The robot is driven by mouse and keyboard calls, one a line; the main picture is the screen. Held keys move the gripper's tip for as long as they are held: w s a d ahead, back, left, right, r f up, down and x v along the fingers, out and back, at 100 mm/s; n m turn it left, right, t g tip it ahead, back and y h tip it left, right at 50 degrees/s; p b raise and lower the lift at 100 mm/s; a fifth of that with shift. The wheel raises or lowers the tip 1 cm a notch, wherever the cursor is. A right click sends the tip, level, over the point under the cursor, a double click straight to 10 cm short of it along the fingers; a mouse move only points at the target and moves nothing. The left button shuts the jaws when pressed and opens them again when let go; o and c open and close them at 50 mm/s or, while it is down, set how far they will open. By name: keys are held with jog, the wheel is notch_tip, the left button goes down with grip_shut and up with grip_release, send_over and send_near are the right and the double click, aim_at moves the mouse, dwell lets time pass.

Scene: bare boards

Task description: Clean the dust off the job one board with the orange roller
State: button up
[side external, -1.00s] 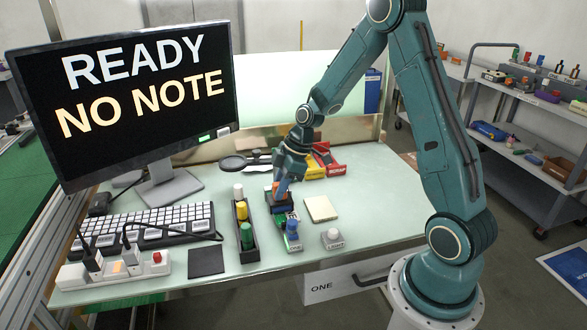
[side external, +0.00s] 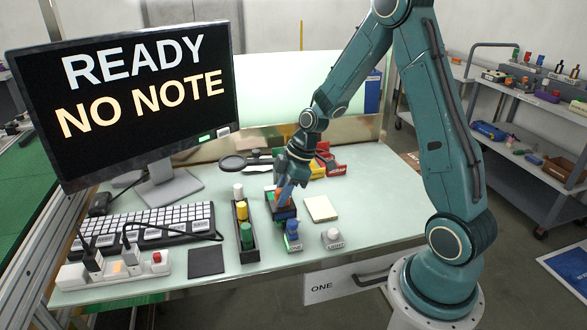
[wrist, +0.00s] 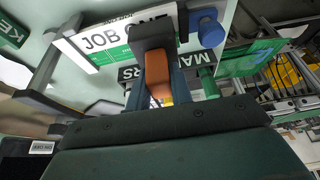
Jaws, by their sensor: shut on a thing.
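My gripper (side external: 286,192) is shut on the orange handle of the roller (wrist: 158,78), which also shows in the side view (side external: 280,196). The roller's dark head is over the back part of the job one board. I cannot tell whether it touches. The board (side external: 292,246) lies at the table's front middle, with a blue knob (side external: 293,226) and green parts on it. Dust cannot be made out.
A black rack (side external: 249,255) with white, yellow and green pieces stands left of the board. A cream pad (side external: 320,209) and a grey-white container (side external: 332,239) are to the right. Red and yellow bins (side external: 328,166) stand behind. The monitor (side external: 130,100) reads READY NO NOTE.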

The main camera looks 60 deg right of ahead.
jog(key=shift+s+a+r, duration=0.1)
jog(key=shift+s, duration=0.05)
dwell(0.4)
jog(key=shift+r, duration=3.45)
